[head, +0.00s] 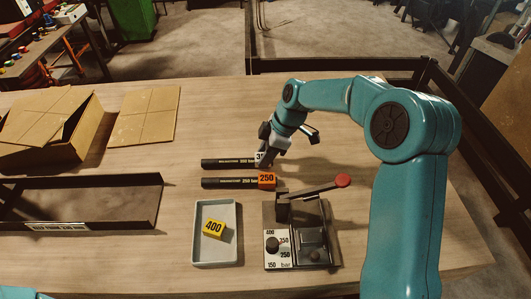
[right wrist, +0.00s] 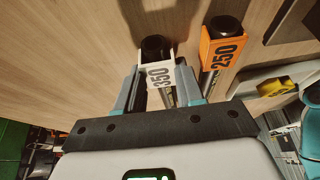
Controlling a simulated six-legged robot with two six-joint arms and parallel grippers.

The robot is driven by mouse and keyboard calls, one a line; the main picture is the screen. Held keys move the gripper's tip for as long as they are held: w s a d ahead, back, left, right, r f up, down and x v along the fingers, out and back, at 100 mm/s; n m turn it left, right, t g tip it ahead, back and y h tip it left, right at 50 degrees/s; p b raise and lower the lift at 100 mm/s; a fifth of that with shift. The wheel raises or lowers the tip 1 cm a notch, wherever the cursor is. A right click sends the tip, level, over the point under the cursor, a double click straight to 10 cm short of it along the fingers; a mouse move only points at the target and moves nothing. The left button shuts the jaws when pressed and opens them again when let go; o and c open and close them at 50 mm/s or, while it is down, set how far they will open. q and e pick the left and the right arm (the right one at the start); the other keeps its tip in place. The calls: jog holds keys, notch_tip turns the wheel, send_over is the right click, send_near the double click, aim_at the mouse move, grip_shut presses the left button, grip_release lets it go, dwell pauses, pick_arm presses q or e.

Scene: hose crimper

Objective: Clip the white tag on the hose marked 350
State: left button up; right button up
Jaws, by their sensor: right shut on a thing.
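A black hose (head: 228,163) lies on the table, its printed label too small to read fully. The white tag (head: 260,157), marked 350, is at its right end. In the right wrist view the white tag (right wrist: 158,77) sits at the hose just behind its dark round end (right wrist: 155,47); I cannot tell if it is fully seated around it. My right gripper (head: 265,156) is shut on the white tag, with one finger on each side in the wrist view (right wrist: 159,88). The fingers hide part of tag and hose. My left gripper is not in view.
A second black hose (head: 225,183) with an orange 250 tag (head: 267,180) lies parallel, close in front. A grey tray (head: 201,250) holds a yellow 400 tag (head: 214,229). The crimper (head: 310,238) with a red-knobbed lever (head: 343,180) stands right of it. A black rack (head: 150,204) and cardboard box (head: 75,140) are left.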

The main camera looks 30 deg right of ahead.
jog(key=shift+f+b, duration=0.25)
jog(key=shift+b, duration=0.35)
dwell(0.8)
jog(key=o, duration=1.1)
jog(key=shift+r+p, duration=2.55)
jog(key=shift+r, duration=1.5)
jog(key=shift+w+f, duration=0.1)
